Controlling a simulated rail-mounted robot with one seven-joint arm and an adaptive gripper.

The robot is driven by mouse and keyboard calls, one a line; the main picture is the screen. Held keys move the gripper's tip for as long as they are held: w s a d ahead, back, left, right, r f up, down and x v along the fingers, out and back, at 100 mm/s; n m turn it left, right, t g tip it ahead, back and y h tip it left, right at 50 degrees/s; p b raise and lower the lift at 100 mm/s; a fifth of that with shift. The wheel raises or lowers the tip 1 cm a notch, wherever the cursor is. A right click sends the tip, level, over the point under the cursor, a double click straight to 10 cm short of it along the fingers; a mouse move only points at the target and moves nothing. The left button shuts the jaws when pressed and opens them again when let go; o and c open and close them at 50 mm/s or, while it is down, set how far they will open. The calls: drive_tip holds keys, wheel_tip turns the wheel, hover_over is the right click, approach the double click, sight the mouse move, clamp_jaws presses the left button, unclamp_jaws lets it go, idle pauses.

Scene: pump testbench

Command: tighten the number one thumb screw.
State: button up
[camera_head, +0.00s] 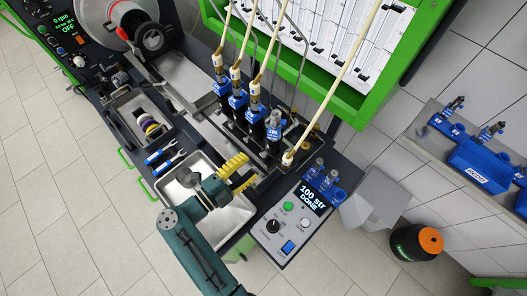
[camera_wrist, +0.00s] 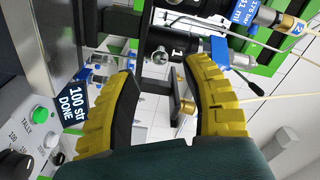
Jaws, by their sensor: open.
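My gripper (camera_head: 250,168) has yellow ribbed fingers and is open and empty at the front of the dark pump rack (camera_head: 262,146). In the wrist view my gripper (camera_wrist: 160,70) has its fingers spread wide. A small round silver screw head (camera_wrist: 160,57) shows between and just beyond the fingertips, beside a "1" mark (camera_wrist: 178,50) on a dark bar. It looks like the number one thumb screw, and neither finger visibly touches it. In the head view I cannot make this screw out. A brass fitting (camera_wrist: 186,105) also shows between the fingers.
Blue-bodied pumps (camera_head: 238,100) with cream hoses (camera_head: 268,45) stand on the rack. A control box (camera_head: 290,222) reading "100 str DONE" is right of my gripper. A metal tray (camera_head: 178,190) lies below it, with blue wrenches (camera_head: 165,152) nearby.

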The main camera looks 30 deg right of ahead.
sight(262, 156)
drive_tip(key=x, duration=0.6)
clamp_jaws()
